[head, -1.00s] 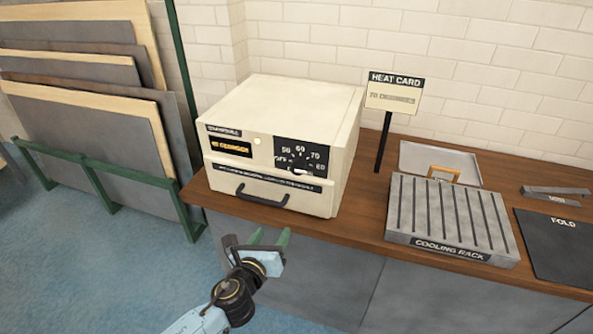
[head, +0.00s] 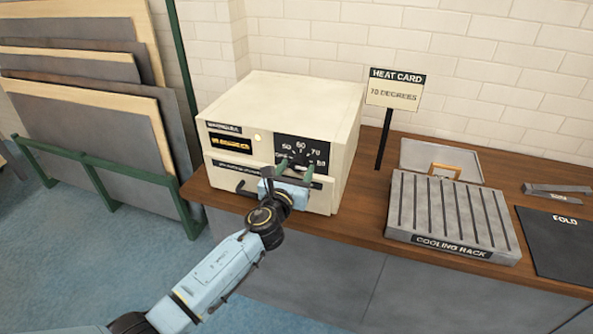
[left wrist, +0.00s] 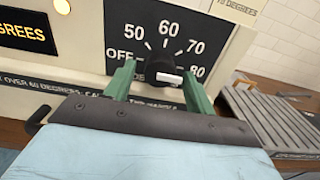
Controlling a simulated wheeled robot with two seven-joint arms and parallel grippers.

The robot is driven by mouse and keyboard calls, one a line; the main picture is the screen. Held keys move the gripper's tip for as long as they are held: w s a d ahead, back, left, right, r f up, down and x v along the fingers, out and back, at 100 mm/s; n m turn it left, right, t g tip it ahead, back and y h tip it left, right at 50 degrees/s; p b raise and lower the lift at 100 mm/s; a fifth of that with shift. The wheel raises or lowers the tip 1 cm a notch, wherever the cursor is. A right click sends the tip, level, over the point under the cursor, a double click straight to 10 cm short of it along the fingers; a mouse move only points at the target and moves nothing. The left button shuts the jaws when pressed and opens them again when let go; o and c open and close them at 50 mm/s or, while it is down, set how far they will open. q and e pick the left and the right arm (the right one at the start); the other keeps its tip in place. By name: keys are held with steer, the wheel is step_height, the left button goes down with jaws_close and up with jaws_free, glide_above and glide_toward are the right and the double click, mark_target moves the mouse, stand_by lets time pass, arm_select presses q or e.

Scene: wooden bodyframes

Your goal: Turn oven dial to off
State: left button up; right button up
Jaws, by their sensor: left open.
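The cream oven (head: 285,105) stands on the wooden counter. Its black dial panel (left wrist: 165,38) reads OFF, 50, 60, 70 and 80. The dark dial (left wrist: 163,68) has a white pointer bar that points right, toward the 80 mark. My left gripper (head: 292,163) is in front of the dial. In the left wrist view its two green fingers (left wrist: 160,83) are open, one on each side of the dial. I cannot tell whether they touch it. The amber display (head: 231,143) is too small to read fully in the head view. My right gripper is not in view.
A heat card sign (head: 396,90) reading 70 degrees stands right of the oven. A grey cooling rack (head: 452,218), a metal tray (head: 478,160) and a black fold mat (head: 558,245) lie further right. Panels in a green rack (head: 110,180) stand at left.

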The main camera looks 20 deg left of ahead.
arm_select(q)
steer(key=shift+w, duration=0.5)
steer(key=c, duration=1)
